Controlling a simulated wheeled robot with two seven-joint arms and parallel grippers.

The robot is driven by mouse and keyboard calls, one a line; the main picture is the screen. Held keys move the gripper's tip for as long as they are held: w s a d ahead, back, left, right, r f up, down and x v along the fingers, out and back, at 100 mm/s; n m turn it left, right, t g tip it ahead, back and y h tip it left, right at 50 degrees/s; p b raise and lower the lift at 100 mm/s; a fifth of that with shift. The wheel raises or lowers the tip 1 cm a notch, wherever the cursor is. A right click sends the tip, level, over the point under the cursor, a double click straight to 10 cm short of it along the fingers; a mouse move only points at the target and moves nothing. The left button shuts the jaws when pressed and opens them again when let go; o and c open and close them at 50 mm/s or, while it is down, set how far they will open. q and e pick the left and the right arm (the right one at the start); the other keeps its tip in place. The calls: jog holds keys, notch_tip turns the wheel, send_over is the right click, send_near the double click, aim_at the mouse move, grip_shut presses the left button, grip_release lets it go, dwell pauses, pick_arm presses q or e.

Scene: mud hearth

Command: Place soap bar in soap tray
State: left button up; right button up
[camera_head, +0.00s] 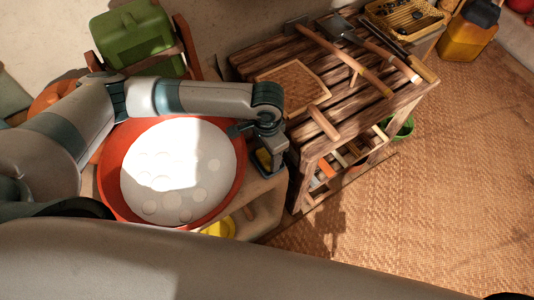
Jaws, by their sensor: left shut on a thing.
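My left gripper (268,168) points down just right of the large red basin, over the wooden stand's right side. It is shut on a small yellowish piece (263,158), which looks like the soap bar; the fingers hide most of it. A bright yellow object (221,228) sits at the basin's front edge, partly covered by my own grey body part; I cannot tell whether it is the soap tray. No other soap tray can be made out. My right gripper is not in view.
The red basin (112,190) holds a pale round mass. A wooden table (330,95) with hammers and a woven mat stands to the right. A green bowl (402,128) is on the floor; the woven floor at right is clear.

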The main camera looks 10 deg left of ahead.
aim_at(267, 156)
pick_arm(q)
jog(key=o, duration=1.1)
jog(key=shift+f, duration=0.1)
notch_tip(267, 156, up, 12)
jog(key=p, duration=1.3)
